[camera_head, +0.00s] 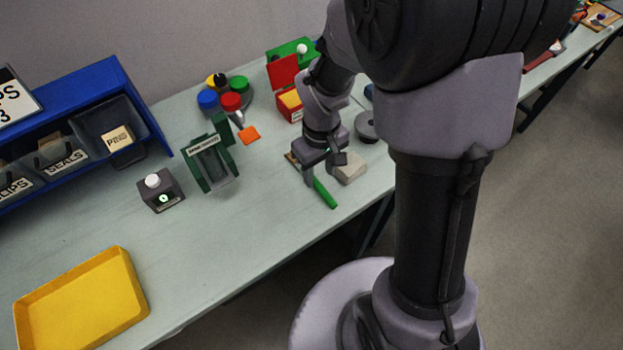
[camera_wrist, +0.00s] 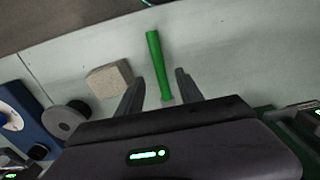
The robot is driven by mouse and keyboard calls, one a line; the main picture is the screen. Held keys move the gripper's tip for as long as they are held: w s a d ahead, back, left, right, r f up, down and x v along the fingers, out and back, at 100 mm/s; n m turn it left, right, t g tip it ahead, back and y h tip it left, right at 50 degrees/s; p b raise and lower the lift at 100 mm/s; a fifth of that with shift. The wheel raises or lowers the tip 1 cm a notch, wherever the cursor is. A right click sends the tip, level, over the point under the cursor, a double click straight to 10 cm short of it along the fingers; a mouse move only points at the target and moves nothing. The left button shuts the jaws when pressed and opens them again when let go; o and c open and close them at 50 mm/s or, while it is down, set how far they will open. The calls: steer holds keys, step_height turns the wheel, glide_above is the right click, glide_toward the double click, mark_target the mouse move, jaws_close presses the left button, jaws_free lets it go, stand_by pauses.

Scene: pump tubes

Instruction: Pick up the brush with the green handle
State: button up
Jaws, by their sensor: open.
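The brush's green handle (camera_head: 324,193) lies on the table near its front edge, just below my gripper (camera_head: 322,172) in the head view. In the wrist view the green handle (camera_wrist: 156,62) runs lengthwise, its near end between the two fingers of my gripper (camera_wrist: 160,88). The fingers are apart, one on each side of that end. Whether they touch the handle I cannot tell. The brush's head is not visible; my gripper's body may hide it.
A grey-beige block (camera_head: 350,168) lies right beside the gripper; it also shows in the wrist view (camera_wrist: 110,79). A grey round disc (camera_head: 366,127) is behind it. A green holder (camera_head: 210,163) stands to the left. A yellow tray (camera_head: 84,300) is at the front left, with free table between.

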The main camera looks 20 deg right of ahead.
mark_target(319, 185)
step_height(319, 185, down, 5)
steer(key=shift+b, duration=1.25)
steer(key=shift+r, duration=0.15)
jaws_close()
steer(key=shift+r, duration=0.15)
